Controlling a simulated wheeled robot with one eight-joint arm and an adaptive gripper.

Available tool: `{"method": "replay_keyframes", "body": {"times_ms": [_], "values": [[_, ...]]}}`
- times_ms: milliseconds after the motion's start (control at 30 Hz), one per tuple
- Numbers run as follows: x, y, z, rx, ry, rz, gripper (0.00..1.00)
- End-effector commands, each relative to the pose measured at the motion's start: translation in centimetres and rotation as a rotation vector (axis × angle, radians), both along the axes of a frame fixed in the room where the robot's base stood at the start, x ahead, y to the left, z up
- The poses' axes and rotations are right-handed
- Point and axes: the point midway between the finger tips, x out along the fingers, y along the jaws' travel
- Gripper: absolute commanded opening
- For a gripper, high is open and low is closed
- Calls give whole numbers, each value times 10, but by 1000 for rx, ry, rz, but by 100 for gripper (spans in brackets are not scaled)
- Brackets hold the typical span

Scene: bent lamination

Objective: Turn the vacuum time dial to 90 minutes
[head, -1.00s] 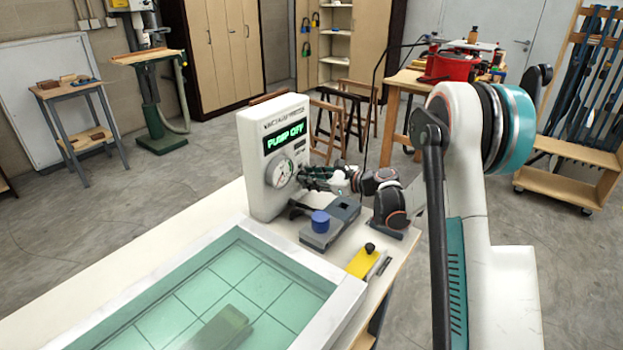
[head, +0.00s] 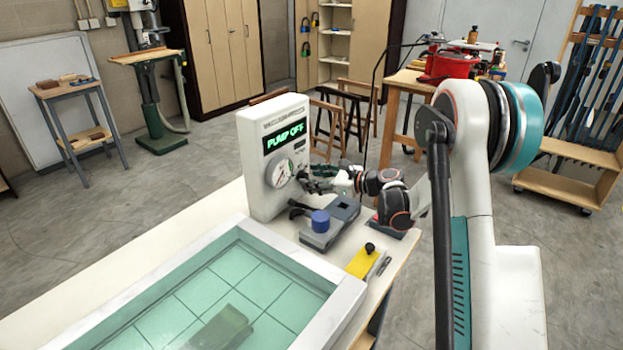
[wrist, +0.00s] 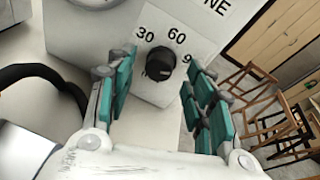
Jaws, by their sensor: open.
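The vacuum time dial (wrist: 160,63) is a small black knob on the white vacuum press box (head: 262,190), with the marks 30 and 60 legible above it. A 9 shows at its right, with the rest of that mark hidden by a finger. A small pale line shows on the knob's lower part; I cannot tell its exact setting. My gripper (wrist: 161,66) is open, with one teal-padded finger on each side of the dial and a gap to it on both sides. In the head view, my gripper (head: 308,182) is at the box's front and hides the dial.
The box has a green "PUMP OFF" display (head: 285,137) and a round gauge (head: 279,173). A grey device with a blue knob (head: 320,221) stands below my arm. A yellow block (head: 361,264) lies near the table's right edge. A black hose (wrist: 40,78) curves at left.

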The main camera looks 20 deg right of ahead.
Motion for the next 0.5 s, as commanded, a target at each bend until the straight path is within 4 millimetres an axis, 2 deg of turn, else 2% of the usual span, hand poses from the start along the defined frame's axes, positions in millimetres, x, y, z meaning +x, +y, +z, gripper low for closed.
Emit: {"method": "replay_keyframes", "body": {"times_ms": [300, 500], "values": [[-44, -43, 15, 0, 0, -4, 48], [-67, -64, 22, 0, 0, -3, 48]]}}
